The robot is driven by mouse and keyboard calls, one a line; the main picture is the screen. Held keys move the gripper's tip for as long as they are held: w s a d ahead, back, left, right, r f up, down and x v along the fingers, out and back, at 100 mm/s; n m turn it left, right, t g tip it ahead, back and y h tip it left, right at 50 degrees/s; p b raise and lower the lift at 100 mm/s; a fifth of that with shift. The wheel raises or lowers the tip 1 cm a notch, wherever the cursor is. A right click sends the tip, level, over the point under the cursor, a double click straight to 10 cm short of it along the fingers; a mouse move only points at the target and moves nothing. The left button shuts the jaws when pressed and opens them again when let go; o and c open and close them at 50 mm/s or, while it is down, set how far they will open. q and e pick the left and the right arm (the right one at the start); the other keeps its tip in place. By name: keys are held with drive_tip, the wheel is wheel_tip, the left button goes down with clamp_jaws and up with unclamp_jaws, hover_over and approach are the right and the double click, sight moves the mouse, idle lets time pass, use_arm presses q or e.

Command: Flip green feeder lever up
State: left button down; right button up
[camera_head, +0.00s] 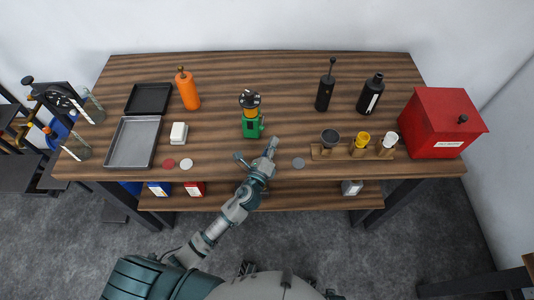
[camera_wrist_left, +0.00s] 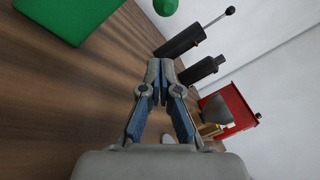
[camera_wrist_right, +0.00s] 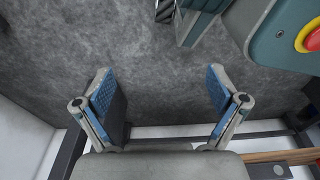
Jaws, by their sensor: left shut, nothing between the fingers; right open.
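The green feeder (camera_head: 250,127) stands at the middle of the table, with a yellow part and a dark top above its green body. A small green part, perhaps the lever, sticks out on its right side. In the left wrist view a flat green part (camera_wrist_left: 68,18) and a round green knob (camera_wrist_left: 165,6) show at the top edge, partly cut off. My left gripper (camera_head: 273,142) is shut and empty, just right of and nearer than the feeder, apart from it. Its closed fingertips (camera_wrist_left: 160,66) show below the knob. My right gripper (camera_wrist_right: 160,88) is open and empty, over the floor.
A wooden rack (camera_head: 351,153) with several small cups and a red box (camera_head: 441,122) stand at the right. Dark bottles (camera_head: 371,95) stand behind. An orange bottle (camera_head: 187,89), a white block (camera_head: 179,133) and trays (camera_head: 132,142) are at the left.

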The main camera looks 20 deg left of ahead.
use_arm(q)
drive_tip(key=shift+w+d+r, duration=0.1)
drive_tip(key=shift+w+d, duration=0.05)
drive_tip(key=shift+w, duration=0.9)
drive_tip(key=shift+s+a+r+p, duration=0.2)
drive_tip(key=shift+a+r+p, duration=0.1)
drive_tip(key=shift+a+r, duration=0.25)
drive_tip(key=shift+s+a+r+p, duration=0.25)
drive_tip(key=shift+a+r, duration=0.15)
drive_tip(key=shift+a, duration=0.2)
drive_tip(key=shift+s+a+r, duration=0.1)
drive_tip(key=shift+a+r, duration=0.05)
drive_tip(key=shift+a, duration=0.25)
use_arm(e)
drive_tip(key=s+f, duration=0.2)
drive_tip(key=shift+s+d, duration=0.2)
drive_tip(key=shift+s, duration=0.15)
